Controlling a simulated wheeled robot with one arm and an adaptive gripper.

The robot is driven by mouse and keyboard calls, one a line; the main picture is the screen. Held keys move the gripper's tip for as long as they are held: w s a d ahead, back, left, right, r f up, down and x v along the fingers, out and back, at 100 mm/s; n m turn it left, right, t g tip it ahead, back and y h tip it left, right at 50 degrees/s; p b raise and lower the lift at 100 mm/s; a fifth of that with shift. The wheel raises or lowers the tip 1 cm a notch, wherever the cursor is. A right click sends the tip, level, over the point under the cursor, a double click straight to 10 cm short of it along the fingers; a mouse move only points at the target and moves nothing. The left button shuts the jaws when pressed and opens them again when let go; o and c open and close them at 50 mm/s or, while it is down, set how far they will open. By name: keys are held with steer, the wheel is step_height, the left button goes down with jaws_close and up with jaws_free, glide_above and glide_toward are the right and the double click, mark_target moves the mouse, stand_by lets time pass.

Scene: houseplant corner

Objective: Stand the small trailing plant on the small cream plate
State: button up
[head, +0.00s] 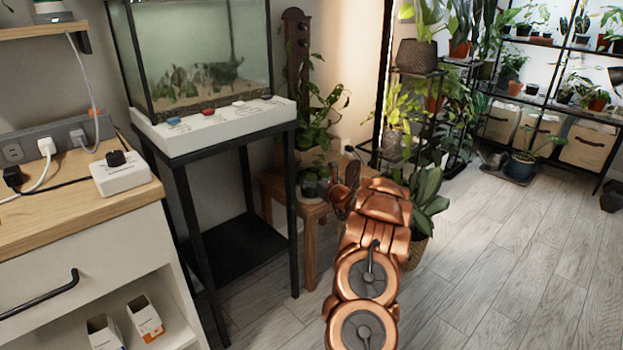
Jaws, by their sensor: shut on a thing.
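My gripper (341,187) is at the end of my copper-coloured arm, over the right part of a small wooden stool (313,213). Its fingers are closed at a small plant in a dark pot (310,187), which looks like the small trailing plant. The pot is at the left of the fingers, low over or on the stool top; I cannot tell which. The fingers and wrist hide part of this spot. I cannot make out the small cream plate.
A fish tank (200,55) stands on a black-framed stand (190,180) left of the stool. A leafy floor plant (428,200) is close to the right of my arm. Plant racks fill the back right. The wooden floor (510,260) at right is clear.

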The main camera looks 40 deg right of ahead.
steer(key=shift+f, duration=0.2)
steer(key=o, duration=1)
steer(key=shift+c, duration=0.2)
steer(key=shift+r, duration=0.2)
steer(key=shift+s+r, duration=0.15)
steer(key=shift+s, duration=0.05)
steer(key=s+a+p, duration=0.2)
steer(key=s+p, duration=0.1)
steer(key=s, duration=0.8)
steer(key=shift+s, duration=0.25)
